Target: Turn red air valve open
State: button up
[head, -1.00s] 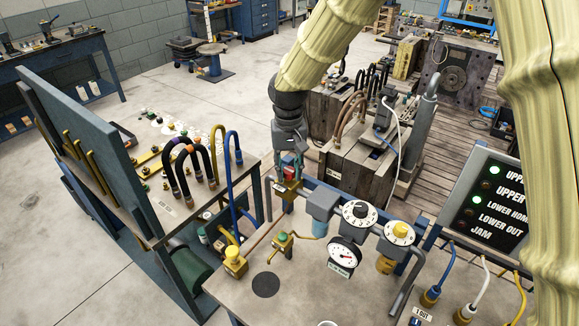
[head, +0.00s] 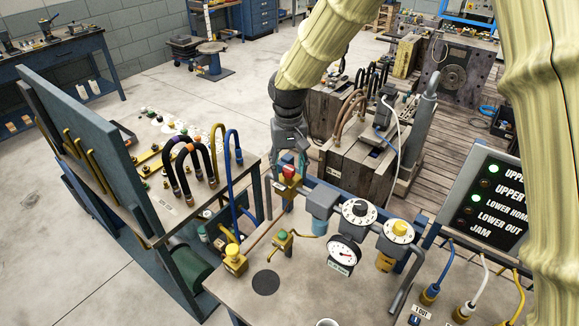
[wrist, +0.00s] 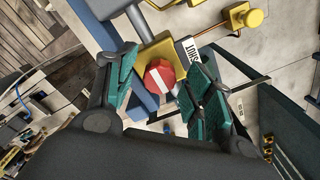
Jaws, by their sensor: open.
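The red air valve (head: 289,172) is a red knob on a yellow brass body at the back edge of the bench. In the wrist view the red knob (wrist: 160,77) is many-sided with a white stripe running diagonally across its top. A label reading SHUT (wrist: 192,50) lies just beside it. My gripper (head: 290,158) is above the knob, pointing down. In the wrist view my open gripper (wrist: 163,92) has its green-padded fingers on either side of the knob, with gaps showing. I cannot tell whether a fingertip touches it.
A pressure gauge (head: 343,254), a black-and-white dial (head: 358,211) and a yellow-topped dial (head: 399,231) stand to the right. A green-topped fitting (head: 282,239) and a yellow knob (head: 232,251) are in front. Looped hoses (head: 190,165) rise at left.

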aim_at(289, 169)
notch_tip(289, 169, up, 12)
dwell(0.6)
